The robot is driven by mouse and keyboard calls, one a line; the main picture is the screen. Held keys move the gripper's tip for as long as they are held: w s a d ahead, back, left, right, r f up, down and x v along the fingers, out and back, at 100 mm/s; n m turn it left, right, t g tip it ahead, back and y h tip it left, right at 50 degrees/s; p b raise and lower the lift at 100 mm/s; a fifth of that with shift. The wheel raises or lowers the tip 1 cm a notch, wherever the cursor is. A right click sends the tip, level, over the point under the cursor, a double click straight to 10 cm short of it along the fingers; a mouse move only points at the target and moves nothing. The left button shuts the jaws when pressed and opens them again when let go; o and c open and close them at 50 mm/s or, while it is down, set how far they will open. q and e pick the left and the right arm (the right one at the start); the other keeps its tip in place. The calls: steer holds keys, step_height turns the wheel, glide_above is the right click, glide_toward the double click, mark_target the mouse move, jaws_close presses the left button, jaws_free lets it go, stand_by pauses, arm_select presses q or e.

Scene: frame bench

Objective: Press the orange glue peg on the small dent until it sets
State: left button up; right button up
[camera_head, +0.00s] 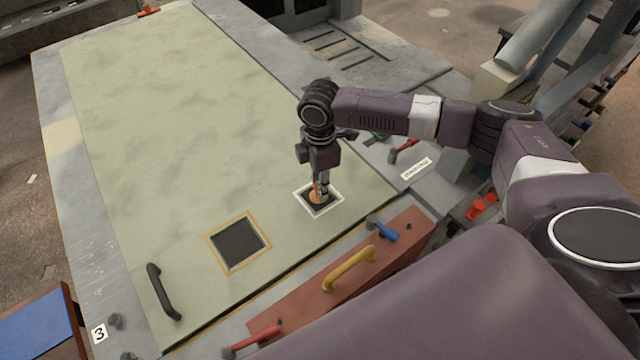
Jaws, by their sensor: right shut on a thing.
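The orange glue peg (316,196) stands over the dark square patch with a white border (310,209) on the pale green panel (180,130). My right gripper (321,187) points down and is shut on the peg. The peg's lower end is at the patch; I cannot tell how firmly it touches. The dent itself is hard to make out under the peg. A second dark square (238,243) with a yellow border lies to the left on the panel. My left gripper is not in view.
A black handle (162,291) is on the panel's near left corner. A reddish board (322,290) along the near edge holds a yellow handle (349,268), a blue-headed tool (382,229) and a red-handled tool (256,340). The panel's far part is clear.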

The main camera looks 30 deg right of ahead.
steer(key=shift+f, duration=0.3)
stand_by(1.7)
steer(key=o, duration=1)
steer(key=shift+r, duration=0.1)
step_height(320, 180, up, 12)
steer(key=shift+f, duration=0.1)
